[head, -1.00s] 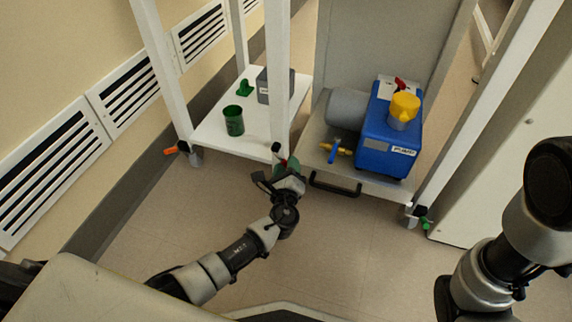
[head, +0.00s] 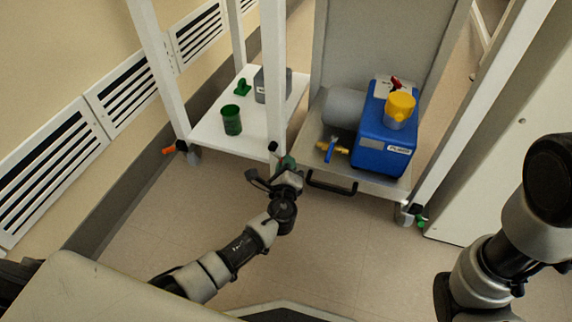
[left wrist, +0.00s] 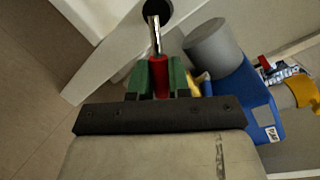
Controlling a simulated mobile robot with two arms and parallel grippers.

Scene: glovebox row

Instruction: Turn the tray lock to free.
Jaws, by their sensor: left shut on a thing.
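The tray lock is a lever with a red grip (left wrist: 159,76) and a bright metal shaft (left wrist: 154,36) running up to a black round hub (left wrist: 157,8) on the white frame. In the head view, the black hub (head: 273,146) shows at the frame's front post. My left gripper (head: 286,166) is there, just above the floor. In the left wrist view, its green fingertips (left wrist: 160,78) are shut around the red grip. The grey pull-out tray (head: 309,162) with its black handle (head: 331,187) is right of it. My right gripper is out of view.
A blue pump (head: 387,130) with a yellow cap (head: 400,106) stands on the tray. A green cup (head: 231,120) and a grey container (head: 272,86) stand on the white lower shelf (head: 206,133). Wall vents line the left. Floor in front is clear.

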